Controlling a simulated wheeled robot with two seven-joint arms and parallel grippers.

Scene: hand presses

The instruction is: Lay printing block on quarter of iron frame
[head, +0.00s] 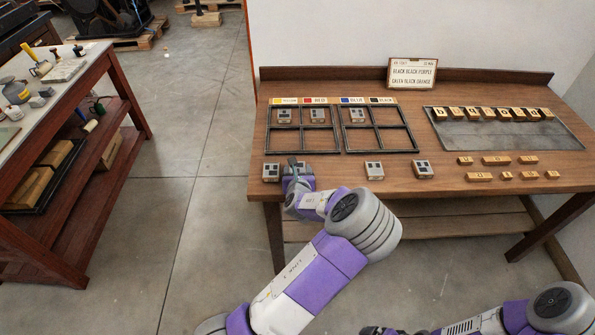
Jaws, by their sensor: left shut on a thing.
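Two dark iron frames (303,153) (384,151) lie side by side on the wooden table, each divided into quarters. Small printing blocks with grey tops sit in the two back quarters of the left frame (284,116) (317,116) and the back left quarter of the right frame (357,115). My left gripper (296,173) is at the table's front edge, shut on a printing block (304,169) that it partly hides. Other blocks stand along the front, one to the left (271,172) and two to the right (374,171) (423,169). My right gripper (378,331) is only partly visible at the bottom edge.
Coloured labels (332,101) lie behind the frames. A metal tray (505,134) with several letter blocks is at the right, with loose wooden pieces (496,160) before it. A sign (412,75) stands at the back. Another workbench (75,85) is at the left.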

